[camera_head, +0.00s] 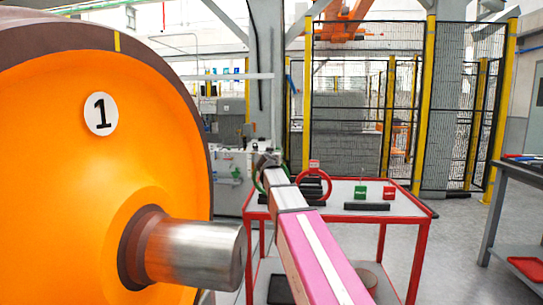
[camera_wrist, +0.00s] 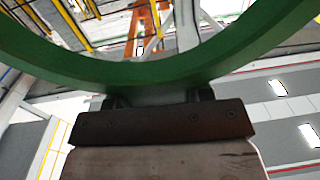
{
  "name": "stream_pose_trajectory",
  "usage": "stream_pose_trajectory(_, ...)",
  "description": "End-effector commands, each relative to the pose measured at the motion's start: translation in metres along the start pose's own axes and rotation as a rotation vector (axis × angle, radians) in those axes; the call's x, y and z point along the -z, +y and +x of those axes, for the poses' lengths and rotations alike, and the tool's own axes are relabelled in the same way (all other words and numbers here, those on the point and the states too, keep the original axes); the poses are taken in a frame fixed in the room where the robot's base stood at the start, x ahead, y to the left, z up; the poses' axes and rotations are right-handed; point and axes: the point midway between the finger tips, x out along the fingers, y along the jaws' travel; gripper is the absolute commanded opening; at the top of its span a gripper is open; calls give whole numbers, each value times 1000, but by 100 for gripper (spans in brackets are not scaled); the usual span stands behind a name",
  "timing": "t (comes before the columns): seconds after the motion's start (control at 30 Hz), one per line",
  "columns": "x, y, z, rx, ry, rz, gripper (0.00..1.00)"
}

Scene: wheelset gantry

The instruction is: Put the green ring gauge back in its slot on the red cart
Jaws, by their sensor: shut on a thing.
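My gripper (camera_head: 266,160) is at the far end of my pink and grey arm, near the back left corner of the red cart (camera_head: 412,207) in the head view. It is shut on the green ring gauge (camera_head: 258,181), which is mostly hidden behind my arm. In the wrist view the green ring gauge (camera_wrist: 150,75) arcs across the picture, its base between the jaws (camera_wrist: 160,98). A red ring gauge (camera_head: 329,186) stands upright on the cart top, just right of my arm. The green gauge's slot cannot be made out.
A green block (camera_head: 361,192), a red block (camera_head: 389,194) and a black bar (camera_head: 367,206) sit on the cart's right half. A large orange wheel (camera_head: 70,190) marked 1, with a steel axle end (camera_head: 200,254), fills the left. A dark table (camera_head: 520,172) stands at right.

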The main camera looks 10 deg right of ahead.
Motion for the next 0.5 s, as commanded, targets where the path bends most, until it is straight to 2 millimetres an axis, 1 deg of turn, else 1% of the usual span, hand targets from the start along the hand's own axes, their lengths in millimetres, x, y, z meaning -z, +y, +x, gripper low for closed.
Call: stream_pose_trajectory(0.5, -10, 0, 0, 1, 1, 0, 20)
